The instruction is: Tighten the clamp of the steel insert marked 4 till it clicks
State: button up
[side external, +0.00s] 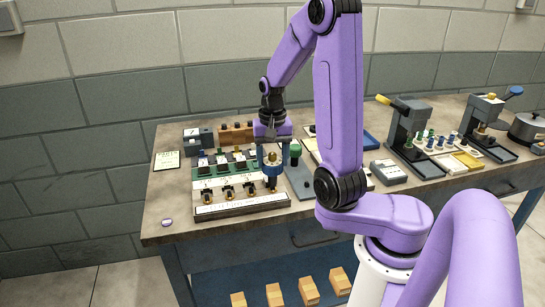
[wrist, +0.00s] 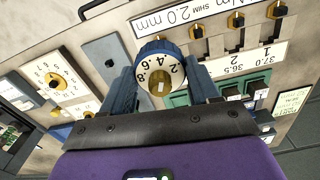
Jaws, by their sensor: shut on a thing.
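Three brass-topped black clamps show on the rack (side external: 240,207), in a row to the left. The labels 1 and 2 are readable in the wrist view. The insert marked 4 and its clamp cannot be made out; the tool and fingers cover the rack's right end.
A green-topped tool (side external: 295,150) stands on a grey plate (side external: 299,182) close to the right of my gripper. A small grey box (side external: 388,171) and two presses (side external: 407,128) are farther right. A card (side external: 166,160) lies at the left. The table's front left is mostly clear.

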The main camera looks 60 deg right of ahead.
jog(key=shift+f, duration=0.9)
dwell(0.3)
jog(key=shift+o, duration=0.2)
jog(key=shift+c, duration=0.6)
jog(key=m, duration=0.3)
jog(key=shift+m, duration=1.5)
